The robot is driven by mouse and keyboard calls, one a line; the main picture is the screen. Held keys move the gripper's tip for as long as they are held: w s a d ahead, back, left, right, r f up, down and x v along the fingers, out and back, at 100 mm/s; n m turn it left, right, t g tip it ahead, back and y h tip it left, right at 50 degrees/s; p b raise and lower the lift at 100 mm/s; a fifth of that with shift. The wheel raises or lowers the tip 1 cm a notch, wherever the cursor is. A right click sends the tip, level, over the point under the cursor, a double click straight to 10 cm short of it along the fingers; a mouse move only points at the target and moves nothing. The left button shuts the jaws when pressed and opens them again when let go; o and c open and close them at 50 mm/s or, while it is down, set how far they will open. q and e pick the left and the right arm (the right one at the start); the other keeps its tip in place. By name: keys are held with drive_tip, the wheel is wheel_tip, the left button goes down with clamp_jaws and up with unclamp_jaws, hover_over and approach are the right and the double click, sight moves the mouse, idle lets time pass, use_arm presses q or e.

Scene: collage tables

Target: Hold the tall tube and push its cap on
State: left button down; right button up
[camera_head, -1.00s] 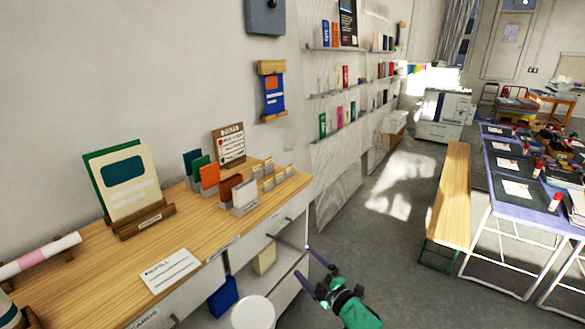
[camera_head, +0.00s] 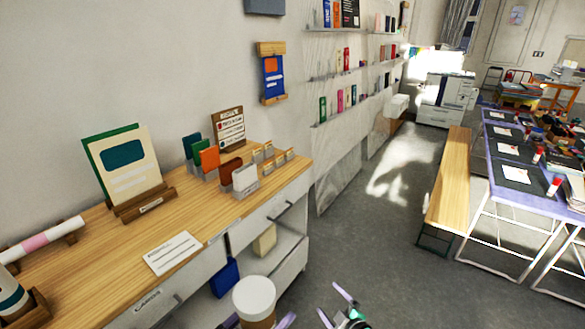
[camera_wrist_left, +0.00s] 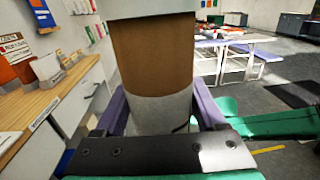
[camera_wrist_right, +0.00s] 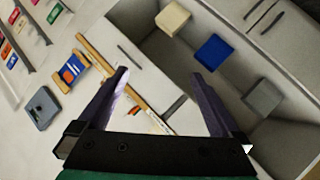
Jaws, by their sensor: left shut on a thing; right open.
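The tall tube (camera_head: 262,322) is brown and stands upright at the bottom of the head view. Its white round cap (camera_head: 254,294) sits at the top of it; how far down it is pushed I cannot tell. In the left wrist view the brown tube (camera_wrist_left: 153,55) has a white lower band, and the wider pale cap (camera_wrist_left: 150,8) is cut off by the top edge. My left gripper (camera_wrist_left: 160,112) is shut on the tube around the white band. My right gripper (camera_head: 335,303) is open and empty, to the right of the tube; its fingers (camera_wrist_right: 163,82) also show apart in the right wrist view.
A wooden-topped counter (camera_head: 90,260) with cards and a rolled tube (camera_head: 42,239) runs along the left wall. Its open shelf holds a blue box (camera_head: 224,278). A bench (camera_head: 450,190) and tables stand at the right. The floor (camera_head: 400,265) between is clear.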

drive_tip(key=s+d+f+m+g+h, duration=0.2)
drive_tip(key=s+d+f+m+g, duration=0.15)
drive_tip(key=s+f, duration=0.55)
drive_tip(key=s+d+f+m+g+h, duration=0.25)
drive_tip(key=s+d+f, duration=0.25)
drive_tip(key=s+f, duration=0.45)
drive_tip(key=s+d+f+m+g, duration=0.1)
drive_tip(key=s+d+f+g, duration=0.1)
drive_tip(key=s, duration=0.6)
drive_tip(key=s+d+f+m+g, duration=0.1)
drive_tip(key=s+f+m+g, duration=0.1)
drive_tip(key=s, duration=0.7)
drive_tip(key=s+d+f+m+g, duration=0.1)
drive_tip(key=s+d+f+m, duration=0.1)
drive_tip(key=s, duration=0.7)
drive_tip(key=shift+s+d+f+g+h, duration=0.25)
drive_tip(key=shift+d+f+g+h, duration=0.15)
drive_tip(key=shift+f, duration=0.25)
